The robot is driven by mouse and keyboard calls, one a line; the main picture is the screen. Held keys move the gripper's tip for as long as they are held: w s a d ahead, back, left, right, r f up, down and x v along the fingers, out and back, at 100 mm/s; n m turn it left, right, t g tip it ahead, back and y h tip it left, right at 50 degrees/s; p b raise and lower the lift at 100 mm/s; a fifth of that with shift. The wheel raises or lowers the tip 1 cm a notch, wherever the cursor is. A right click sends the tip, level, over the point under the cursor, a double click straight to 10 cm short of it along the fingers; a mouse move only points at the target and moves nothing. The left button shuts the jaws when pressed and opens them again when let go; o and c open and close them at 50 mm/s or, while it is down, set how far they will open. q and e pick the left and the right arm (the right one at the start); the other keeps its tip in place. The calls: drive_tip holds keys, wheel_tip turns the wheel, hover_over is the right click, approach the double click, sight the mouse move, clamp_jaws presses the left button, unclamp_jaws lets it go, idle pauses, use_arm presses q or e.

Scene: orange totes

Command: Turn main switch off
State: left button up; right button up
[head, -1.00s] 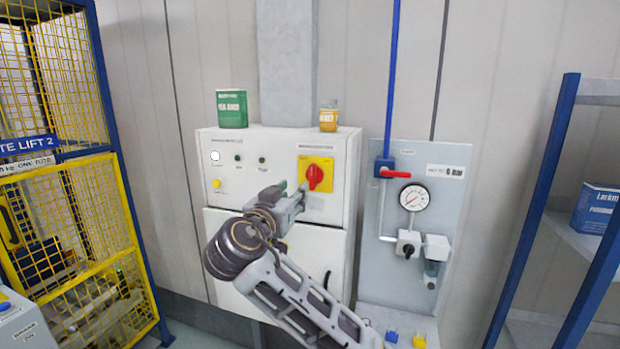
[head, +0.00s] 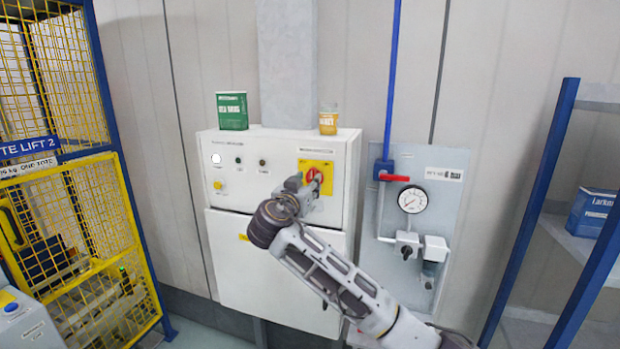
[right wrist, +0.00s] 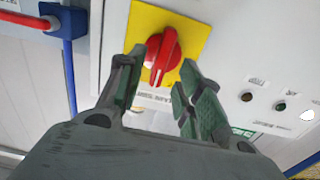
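The main switch is a red rotary knob (head: 314,175) on a yellow plate (head: 325,165), on the front of a white control cabinet (head: 230,180). In the right wrist view the red knob (right wrist: 162,56) sits on its yellow plate (right wrist: 193,30), tilted in that view. My right gripper (head: 312,184) is at the knob in the head view and covers its lower part. In the right wrist view my right gripper (right wrist: 163,75) is open, with one finger on each side of the knob's near end. Whether the fingers touch it I cannot tell. My left gripper is not in view.
A green box (head: 231,110) and a small yellow container (head: 328,120) stand on the cabinet top. A grey panel with a gauge (head: 412,199) and a red-handled valve (head: 394,177) is at right. A yellow cage (head: 75,200) is at left, blue shelving (head: 545,190) at far right.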

drive_tip(key=shift+p+x, duration=0.3)
drive_tip(key=shift+x, duration=1.05)
clamp_jaws()
